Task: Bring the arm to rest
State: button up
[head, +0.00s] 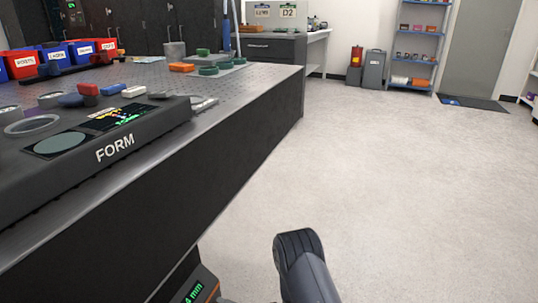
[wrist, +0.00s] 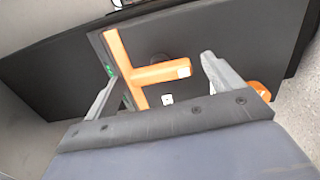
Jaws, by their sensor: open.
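My gripper (wrist: 160,67) shows in the wrist view with its two grey fingers spread wide apart. Nothing is held between the fingers. Beyond them is an orange T-shaped part, apart from the fingers as far as I can tell. In the head view only a dark link of my arm shows at the bottom, low beside the bench (head: 235,160); the gripper itself is not visible there.
The dark bench with the FORM instrument (head: 115,148) fills the left of the head view. Red and blue bins (head: 53,56) stand at its back. The pale floor (head: 410,190) to the right is clear. A blue shelf (head: 415,45) stands far back.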

jog(key=p+v, duration=0.3)
jog(key=v, duration=0.8)
jog(key=w+a+n+p, duration=0.1)
jog(key=w+a+n, duration=0.2)
jog(key=a+n, duration=0.5)
jog(key=shift+w+a+n+p, duration=0.3)
jog(key=shift+a+n+p, duration=0.1)
jog(key=shift+n, duration=4.4)
jog(key=shift+r, duration=0.1)
